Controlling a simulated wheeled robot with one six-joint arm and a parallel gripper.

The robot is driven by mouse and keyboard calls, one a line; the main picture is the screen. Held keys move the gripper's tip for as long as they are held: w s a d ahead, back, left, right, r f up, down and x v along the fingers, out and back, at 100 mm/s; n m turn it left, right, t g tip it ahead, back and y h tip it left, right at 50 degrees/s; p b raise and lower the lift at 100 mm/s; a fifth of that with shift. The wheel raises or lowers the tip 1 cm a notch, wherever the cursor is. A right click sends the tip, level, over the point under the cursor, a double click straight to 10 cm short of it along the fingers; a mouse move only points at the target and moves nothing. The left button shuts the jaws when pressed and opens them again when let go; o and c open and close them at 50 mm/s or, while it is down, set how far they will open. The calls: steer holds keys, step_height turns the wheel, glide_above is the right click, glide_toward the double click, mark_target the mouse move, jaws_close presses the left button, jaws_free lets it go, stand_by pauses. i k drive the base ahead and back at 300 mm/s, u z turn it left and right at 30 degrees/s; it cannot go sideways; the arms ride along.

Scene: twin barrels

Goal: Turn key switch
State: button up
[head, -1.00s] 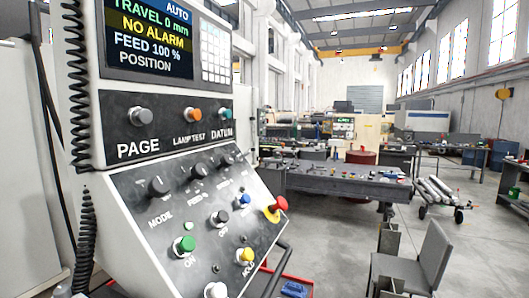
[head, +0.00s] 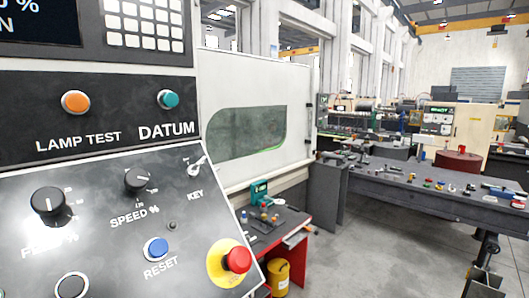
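The key switch (head: 198,164) is in the head view, at the upper right of the sloped control panel (head: 110,250), just above the KEY label. It is a small silvery key that appears to sit in a round switch, tilted. The SPEED % knob (head: 139,181) is to its left, the blue RESET button (head: 156,249) below left, and the red emergency button (head: 237,260) on a yellow disc below right. My gripper is not in view.
Above the slope are the orange LAMP TEST button (head: 75,102) and teal DATUM button (head: 168,99). A red bench (head: 285,245) with small items stands beside the panel. A long grey table (head: 420,195) is at right. Grey floor (head: 360,265) lies open between them.

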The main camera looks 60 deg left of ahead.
mark_target(195, 167)
steer(key=z, duration=0.05)
steer(key=i, duration=0.45)
steer(key=u, duration=2.9)
